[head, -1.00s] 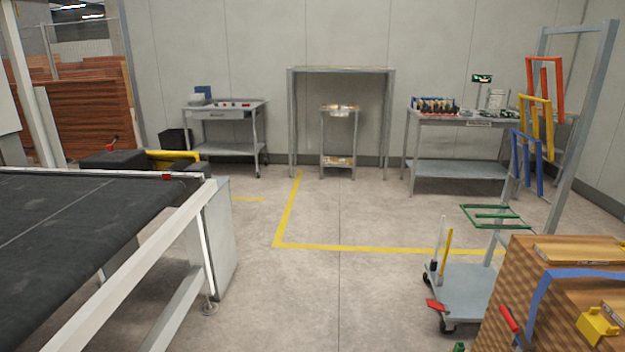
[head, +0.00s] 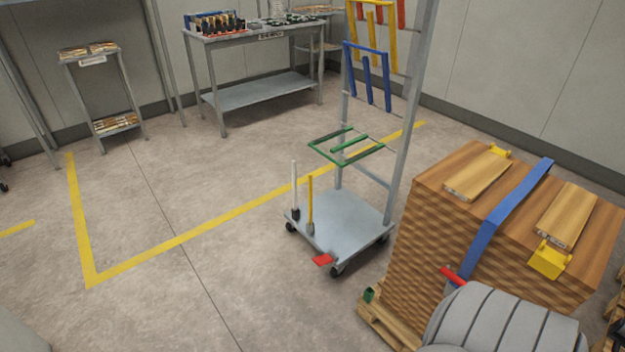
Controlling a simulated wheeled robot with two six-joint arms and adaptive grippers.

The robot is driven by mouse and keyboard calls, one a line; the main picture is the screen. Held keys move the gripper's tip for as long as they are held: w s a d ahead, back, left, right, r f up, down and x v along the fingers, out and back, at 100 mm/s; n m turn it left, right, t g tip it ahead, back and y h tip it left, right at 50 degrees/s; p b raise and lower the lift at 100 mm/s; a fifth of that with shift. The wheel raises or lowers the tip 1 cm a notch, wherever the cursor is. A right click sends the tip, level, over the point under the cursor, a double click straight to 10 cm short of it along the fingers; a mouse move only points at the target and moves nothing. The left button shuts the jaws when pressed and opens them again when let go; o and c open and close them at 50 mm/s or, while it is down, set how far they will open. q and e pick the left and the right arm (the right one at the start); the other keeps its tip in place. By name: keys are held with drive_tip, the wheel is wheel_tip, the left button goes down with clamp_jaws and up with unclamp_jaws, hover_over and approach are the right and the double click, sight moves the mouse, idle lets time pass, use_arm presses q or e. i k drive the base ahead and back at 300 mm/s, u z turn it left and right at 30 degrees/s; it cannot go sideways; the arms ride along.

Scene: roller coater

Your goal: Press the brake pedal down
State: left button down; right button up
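The red brake pedal (head: 323,259) sticks out low from the front edge of a grey wheeled cart (head: 345,225). It sits beside a front caster, close to the floor. The cart stands on the floor in the middle of the head view, with a tall upright frame at its back right. Neither of my grippers shows in the head view, so nothing of mine is seen touching the pedal.
A strapped stack of wood (head: 420,235) on a pallet (head: 385,318) stands right of the cart. A green rack (head: 345,147) and a blue rack (head: 366,75) hang on the cart's frame. A workbench (head: 262,95) stands behind. The floor left of the cart is clear.

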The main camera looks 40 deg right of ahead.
sight(322, 259)
drive_tip(key=z, duration=0.3)
drive_tip(key=i, duration=1.1)
drive_tip(key=z, duration=1.2)
drive_tip(key=i, duration=0.85)
drive_tip(key=z, duration=1.4)
drive_tip(key=i, duration=0.6)
drive_tip(key=z, duration=0.3)
